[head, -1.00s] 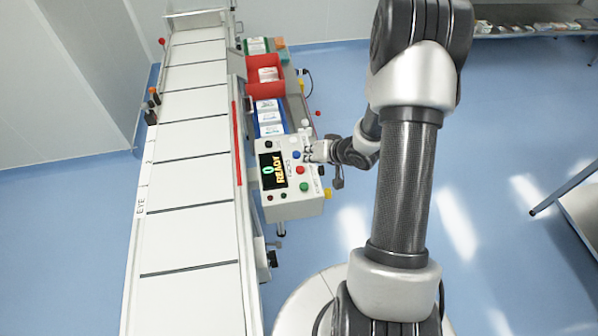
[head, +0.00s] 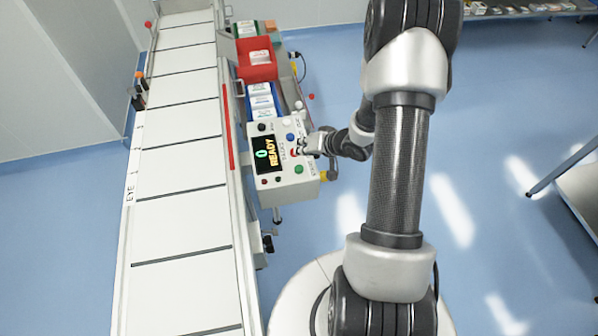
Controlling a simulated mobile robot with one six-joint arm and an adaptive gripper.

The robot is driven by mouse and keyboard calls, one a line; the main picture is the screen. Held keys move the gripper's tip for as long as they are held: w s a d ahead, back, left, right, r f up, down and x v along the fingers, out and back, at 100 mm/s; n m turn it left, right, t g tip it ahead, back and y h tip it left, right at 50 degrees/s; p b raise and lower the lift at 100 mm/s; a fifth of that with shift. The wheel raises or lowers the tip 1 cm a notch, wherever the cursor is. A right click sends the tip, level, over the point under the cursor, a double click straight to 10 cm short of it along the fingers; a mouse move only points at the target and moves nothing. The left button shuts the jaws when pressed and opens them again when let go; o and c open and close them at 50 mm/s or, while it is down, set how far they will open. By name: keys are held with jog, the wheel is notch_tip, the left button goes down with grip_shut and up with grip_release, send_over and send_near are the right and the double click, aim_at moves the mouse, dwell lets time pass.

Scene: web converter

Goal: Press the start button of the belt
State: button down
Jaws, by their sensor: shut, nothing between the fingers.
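The control box (head: 268,190) stands at the right side of the belt (head: 178,165). Its dark display (head: 268,152) reads "0 READY". On its face are a green button (head: 299,169), a red button (head: 294,153), a blue button (head: 289,137) and a black knob (head: 262,127). The small labels are too fine to read. My gripper (head: 304,147) is shut and empty at the box's right edge. Its tips are close to the red button, partly covering that area, and above the green button in the picture. I cannot tell whether they touch the panel.
Behind the box, a blue bin (head: 249,92), a red bin (head: 257,73) and a green bin (head: 244,29) hold packs. A red strip (head: 227,125) runs along the belt's edge. A table stands at the right edge. The floor between is clear.

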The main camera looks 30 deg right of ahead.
aim_at(301, 166)
notch_tip(301, 166, down, 4)
jog(key=b, duration=0.3)
jog(key=shift+f+b, duration=0.45)
jog(key=shift+f, duration=0.3)
dwell(0.7)
jog(key=shift+f, duration=0.4)
